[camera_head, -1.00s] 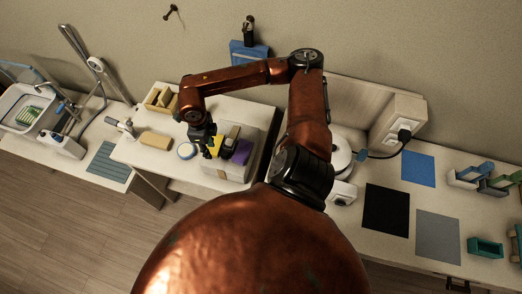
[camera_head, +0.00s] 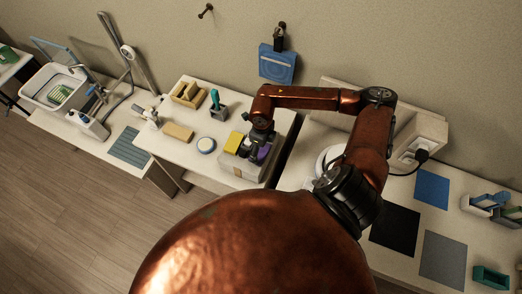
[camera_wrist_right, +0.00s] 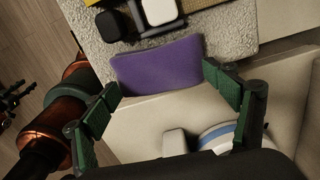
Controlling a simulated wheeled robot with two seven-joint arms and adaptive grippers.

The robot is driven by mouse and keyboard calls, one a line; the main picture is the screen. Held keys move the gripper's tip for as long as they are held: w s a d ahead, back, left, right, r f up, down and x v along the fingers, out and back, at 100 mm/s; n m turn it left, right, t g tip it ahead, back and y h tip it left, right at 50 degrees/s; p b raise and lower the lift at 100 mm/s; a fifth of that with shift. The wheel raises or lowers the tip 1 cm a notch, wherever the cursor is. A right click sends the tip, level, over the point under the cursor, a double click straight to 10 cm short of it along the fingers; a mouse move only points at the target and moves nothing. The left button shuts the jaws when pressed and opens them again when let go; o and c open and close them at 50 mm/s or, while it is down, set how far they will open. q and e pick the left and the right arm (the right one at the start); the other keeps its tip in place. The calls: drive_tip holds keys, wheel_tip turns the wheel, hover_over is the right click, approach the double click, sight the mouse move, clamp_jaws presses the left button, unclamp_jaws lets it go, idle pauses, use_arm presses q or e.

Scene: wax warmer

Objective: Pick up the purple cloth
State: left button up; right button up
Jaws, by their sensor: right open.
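The purple cloth (camera_wrist_right: 158,66) shows in the wrist view as a flat folded pad on a grey textured surface, between and just beyond the fingertips. In the head view the cloth (camera_head: 263,154) is partly hidden by my right gripper (camera_head: 258,150), which hangs over the grey box. In the wrist view my right gripper (camera_wrist_right: 165,95) is open, its green-padded fingers on either side of the cloth's near edge. I cannot tell whether they touch it.
The grey box (camera_head: 240,169) also bears a yellow block (camera_head: 233,142) and dark and white items (camera_wrist_right: 160,12) beside the cloth. A white and blue appliance (camera_wrist_right: 215,137) sits below the fingers.

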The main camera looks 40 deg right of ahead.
drive_tip(key=o, duration=0.3)
drive_tip(key=shift+s+f, duration=0.1)
drive_tip(key=shift+f, duration=0.8)
drive_tip(key=shift+o, duration=1.1)
drive_tip(key=shift+f, duration=0.2)
drive_tip(key=c, duration=0.7)
use_arm(q)
drive_tip(key=shift+w+a+r, duration=0.1)
drive_tip(key=shift+w+r, duration=0.25)
drive_tip(key=shift+w, duration=0.3)
use_arm(e)
drive_tip(key=shift+c, duration=1.3)
drive_tip(key=shift+c, duration=0.6)
use_arm(q)
drive_tip(key=shift+w, duration=0.2)
use_arm(e)
clamp_jaws()
